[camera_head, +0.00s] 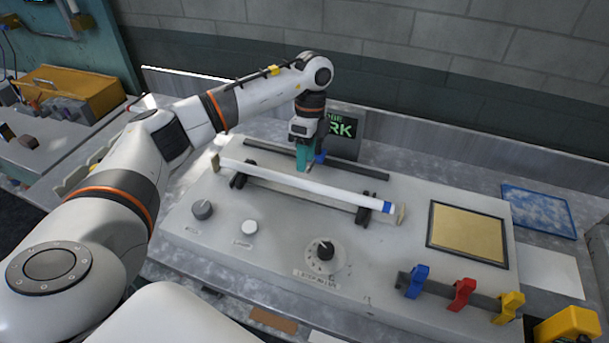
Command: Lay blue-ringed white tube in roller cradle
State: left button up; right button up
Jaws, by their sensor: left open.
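The white tube (320,188) with a blue ring near its right end lies lengthwise over the roller cradle (363,214), whose dark supports show under the tube near both ends. It looks level along the cradle; whether it touches every roller is too small to tell. My left gripper (305,168) points down just behind the tube, left of its middle. Its teal fingers are open, and their tips are partly hard to make out near the tube's far side. My right gripper is not in view.
A dark bar (360,171) runs behind the tube, with a dark display (342,128) behind it. Knobs (325,251) sit in front. A tan square pad (467,234) is at right, near a blue tray (538,211). Blue, red and yellow clips (462,295) stand at front right.

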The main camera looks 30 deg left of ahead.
pick_arm(q)
jog(key=shift+w+a+r+b, duration=0.1)
jog(key=shift+w+r+b, duration=0.1)
jog(key=shift+r, duration=0.75)
jog(key=shift+w+r+b, duration=0.15)
jog(key=shift+r+b, duration=0.05)
jog(key=shift+r, duration=0.75)
jog(key=shift+w+a+r+b, duration=0.1)
jog(key=shift+w+r+b, duration=0.1)
jog(key=shift+r, duration=0.75)
